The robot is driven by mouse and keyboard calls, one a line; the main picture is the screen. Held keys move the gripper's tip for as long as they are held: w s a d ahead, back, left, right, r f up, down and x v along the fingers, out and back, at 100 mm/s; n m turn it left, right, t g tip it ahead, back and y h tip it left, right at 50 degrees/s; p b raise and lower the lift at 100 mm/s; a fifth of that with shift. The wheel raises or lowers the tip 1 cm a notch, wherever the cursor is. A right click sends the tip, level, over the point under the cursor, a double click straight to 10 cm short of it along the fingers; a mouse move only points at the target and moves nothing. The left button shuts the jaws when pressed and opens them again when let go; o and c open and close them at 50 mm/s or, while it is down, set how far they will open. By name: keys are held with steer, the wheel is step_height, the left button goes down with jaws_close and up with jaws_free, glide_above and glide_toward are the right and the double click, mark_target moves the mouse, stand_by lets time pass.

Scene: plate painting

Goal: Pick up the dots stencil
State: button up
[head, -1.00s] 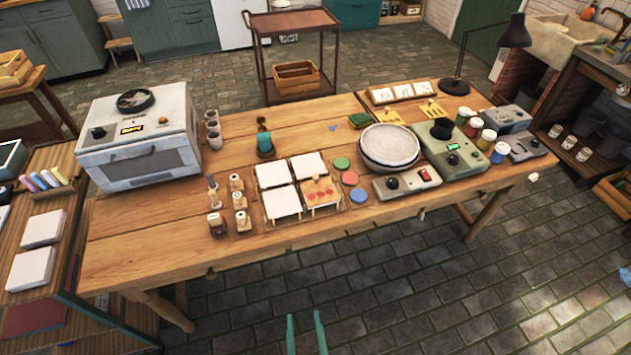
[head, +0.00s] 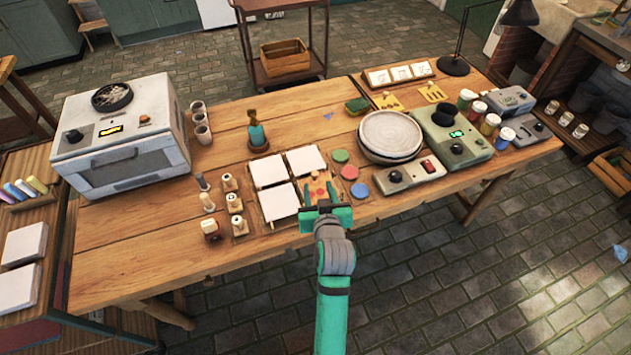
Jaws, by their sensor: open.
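Green, red and blue round pads (head: 350,172) lie just right of the tiles. A stack of plates (head: 390,134) stands farther right. Small stamps (head: 235,202) stand left of the tiles. Two yellow cut-out cards (head: 432,92) lie at the back right.

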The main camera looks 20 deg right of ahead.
mark_target(315, 173)
steer(key=x, duration=0.5)
steer(key=shift+d, duration=0.15)
steer(key=shift+x, duration=2.75)
steer(key=shift+f, duration=0.1)
jaws_close()
